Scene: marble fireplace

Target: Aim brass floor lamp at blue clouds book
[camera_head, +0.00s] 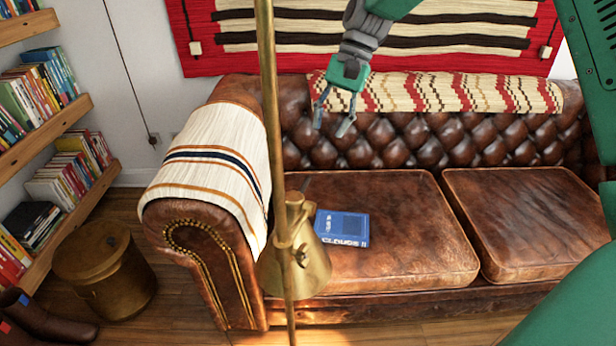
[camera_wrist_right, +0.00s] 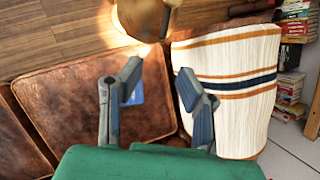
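The brass floor lamp (camera_head: 297,262) stands in front of the sofa's left end, its cone shade hanging mouth-down on the upright pole. In the right wrist view the lamp (camera_wrist_right: 145,16) shows at the top with a bright glow beside it. The blue clouds book (camera_head: 343,228) lies flat on the left seat cushion, just right of the shade, whose edge overlaps it in view. In the right wrist view the book (camera_wrist_right: 136,94) is partly hidden behind a finger. My right gripper (camera_head: 333,122) is open and empty above the sofa, beyond the book and apart from the lamp. My left gripper is out of view.
The brown leather sofa (camera_head: 540,218) fills the middle and right. A striped throw (camera_head: 205,160) covers its left arm. Bookshelves (camera_head: 45,135) and a round brown container (camera_head: 105,270) stand at left. My green arm parts cover the right edge.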

